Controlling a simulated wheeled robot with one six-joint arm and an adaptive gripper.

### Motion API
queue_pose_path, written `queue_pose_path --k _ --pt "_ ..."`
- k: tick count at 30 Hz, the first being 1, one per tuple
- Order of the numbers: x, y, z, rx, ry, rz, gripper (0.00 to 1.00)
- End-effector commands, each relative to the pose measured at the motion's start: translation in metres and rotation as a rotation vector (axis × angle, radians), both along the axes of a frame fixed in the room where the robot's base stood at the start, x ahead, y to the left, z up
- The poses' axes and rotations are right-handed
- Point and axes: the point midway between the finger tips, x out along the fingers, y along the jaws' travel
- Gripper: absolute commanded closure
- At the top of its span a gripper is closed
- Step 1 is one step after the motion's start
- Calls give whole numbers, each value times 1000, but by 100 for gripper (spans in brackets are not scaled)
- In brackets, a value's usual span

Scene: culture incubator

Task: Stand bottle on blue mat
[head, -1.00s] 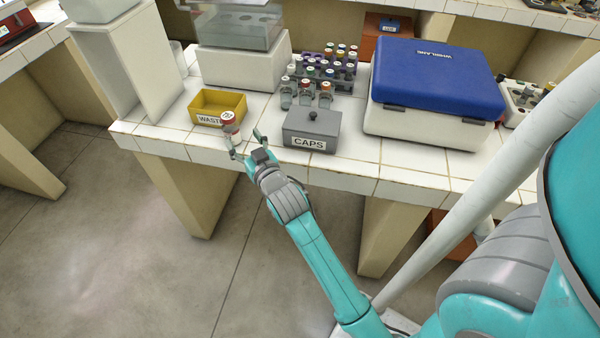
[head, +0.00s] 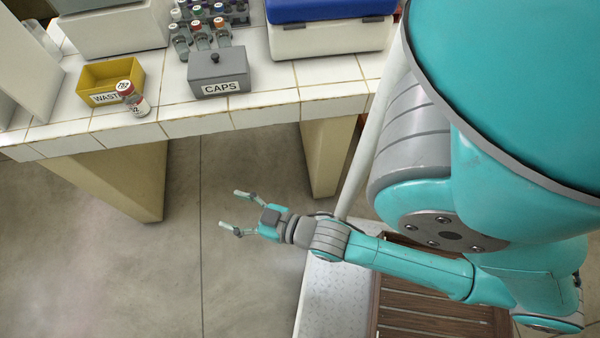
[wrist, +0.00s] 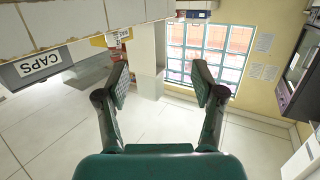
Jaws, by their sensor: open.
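A small bottle (head: 138,104) with a red-and-white cap and a white label stands at the front edge of the tiled bench, at the right front corner of the yellow waste bin. No blue mat shows in any view. My gripper (head: 231,209) is open and empty. It is out in front of the bench, over the floor, well apart from the bottle. In the wrist view the fingers (wrist: 161,82) are spread with nothing between them.
The yellow waste bin (head: 96,98), a grey caps box (head: 218,88) and several capped bottles (head: 200,38) are on the bench. A white case with a blue lid (head: 330,38) stands at right. Bench legs (head: 333,155) stand below. Open floor (head: 90,270) lies at left.

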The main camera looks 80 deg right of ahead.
Motion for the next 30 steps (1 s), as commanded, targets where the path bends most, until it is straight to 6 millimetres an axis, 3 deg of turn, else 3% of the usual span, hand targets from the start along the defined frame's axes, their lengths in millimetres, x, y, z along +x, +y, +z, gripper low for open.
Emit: queue_pose_path --k 1,6,13,17,19,30 --pt "-20 8 0 4 18 19 32" --pt "-76 27 9 10 53 72 32" --pt "-134 40 30 15 92 129 32" --pt "-150 42 39 16 102 145 32" --pt "-154 43 41 15 104 149 18" --pt "-147 40 37 87 96 115 18"
